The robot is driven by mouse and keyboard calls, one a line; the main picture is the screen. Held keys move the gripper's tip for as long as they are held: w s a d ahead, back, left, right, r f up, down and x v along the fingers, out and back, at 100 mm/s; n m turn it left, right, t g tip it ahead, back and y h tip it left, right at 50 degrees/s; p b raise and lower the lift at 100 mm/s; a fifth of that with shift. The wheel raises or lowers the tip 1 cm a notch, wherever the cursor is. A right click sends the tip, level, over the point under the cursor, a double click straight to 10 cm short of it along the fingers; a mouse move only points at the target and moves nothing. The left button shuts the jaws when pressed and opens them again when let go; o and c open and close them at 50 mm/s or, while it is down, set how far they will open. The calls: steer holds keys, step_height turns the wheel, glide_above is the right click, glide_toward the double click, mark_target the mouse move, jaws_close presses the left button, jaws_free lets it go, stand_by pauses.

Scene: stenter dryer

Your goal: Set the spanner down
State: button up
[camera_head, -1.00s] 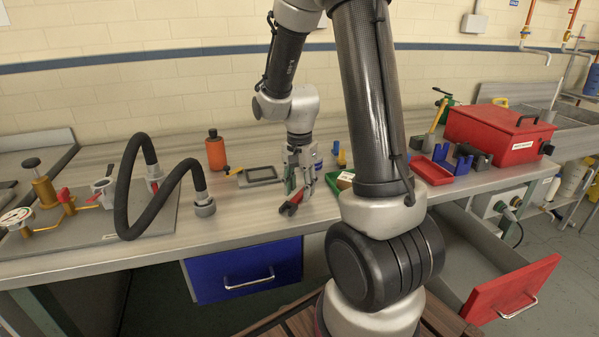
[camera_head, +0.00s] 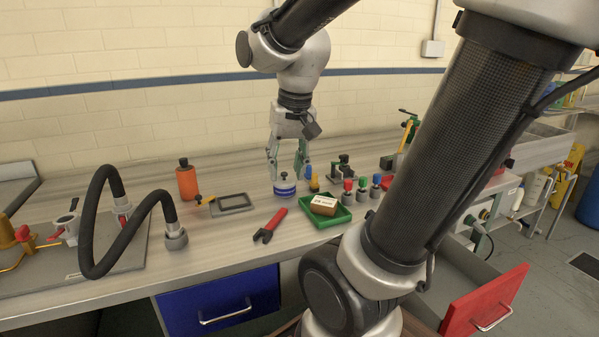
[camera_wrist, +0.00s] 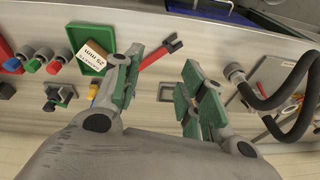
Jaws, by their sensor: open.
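The spanner (camera_head: 270,226) has a red handle and a dark jaw end. It lies flat on the bench top, left of the green tray, with its jaw end toward the front edge. My gripper (camera_head: 287,174) is open and empty above the bench, behind the spanner and apart from it. In the wrist view the spanner (camera_wrist: 160,53) shows beyond the open fingers (camera_wrist: 155,85), with part of its handle end hidden by the finger at left.
A green tray (camera_head: 341,215) holds a brown labelled box (camera_head: 324,205). A blue-and-white round item (camera_head: 285,189) stands below my gripper. A grey frame (camera_head: 232,204), an orange bottle (camera_head: 187,180) and a black hose (camera_head: 135,230) are to the left. A red drawer (camera_head: 488,305) stands open.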

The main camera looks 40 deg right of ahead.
steer(key=s+a+r+n+t, duration=0.1)
steer(key=s+n, duration=0.4)
steer(key=s, duration=0.2)
steer(key=shift+t, duration=0.4)
